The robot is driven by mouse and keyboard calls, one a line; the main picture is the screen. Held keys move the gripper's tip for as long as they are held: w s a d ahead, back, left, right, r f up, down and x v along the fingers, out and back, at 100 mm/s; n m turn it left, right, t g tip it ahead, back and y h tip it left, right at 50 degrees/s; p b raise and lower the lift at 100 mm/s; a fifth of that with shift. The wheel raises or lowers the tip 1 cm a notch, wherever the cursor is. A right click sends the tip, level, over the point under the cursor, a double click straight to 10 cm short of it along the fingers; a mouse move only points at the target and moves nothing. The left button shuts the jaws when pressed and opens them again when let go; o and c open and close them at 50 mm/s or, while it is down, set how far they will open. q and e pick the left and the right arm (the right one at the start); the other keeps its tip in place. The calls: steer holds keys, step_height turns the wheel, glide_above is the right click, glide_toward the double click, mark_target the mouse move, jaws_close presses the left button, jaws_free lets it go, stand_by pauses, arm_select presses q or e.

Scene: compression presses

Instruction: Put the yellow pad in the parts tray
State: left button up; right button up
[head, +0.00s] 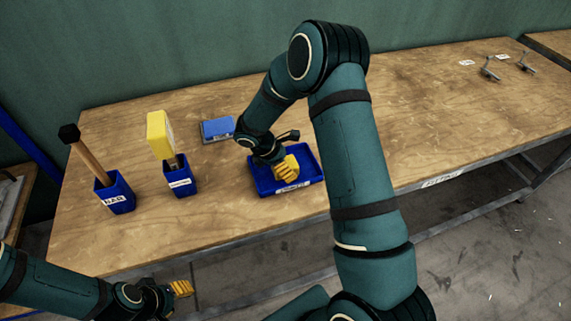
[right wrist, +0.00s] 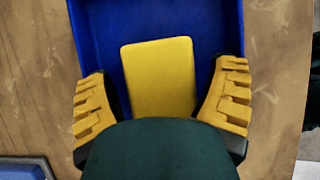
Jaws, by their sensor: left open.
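The yellow pad (right wrist: 158,76) is a flat, rounded rectangle lying inside the blue parts tray (right wrist: 95,22). The tray (head: 314,164) stands on the wooden table in the head view, with a white label on its front. My right gripper (head: 287,168) is over the tray, and its yellow fingers hide the pad in the head view. In the right wrist view its fingers are spread on either side of the pad, with gaps between, and hold nothing. My left gripper (head: 181,288) is open and empty, low in front of the table's front edge.
Left of the tray stand a blue holder (head: 180,181) with a yellow-headed tool (head: 160,134) and another holder (head: 117,196) with a black-headed mallet (head: 69,133). A blue block (head: 217,128) lies behind the tray. The table's right half is mostly clear, with small metal parts (head: 489,69) at the far end.

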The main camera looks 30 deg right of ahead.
stand_by(0.3)
steer(key=shift+r, duration=0.2)
steer(key=p+v, duration=0.1)
steer(key=v, duration=1.1)
steer(key=shift+p, duration=0.35)
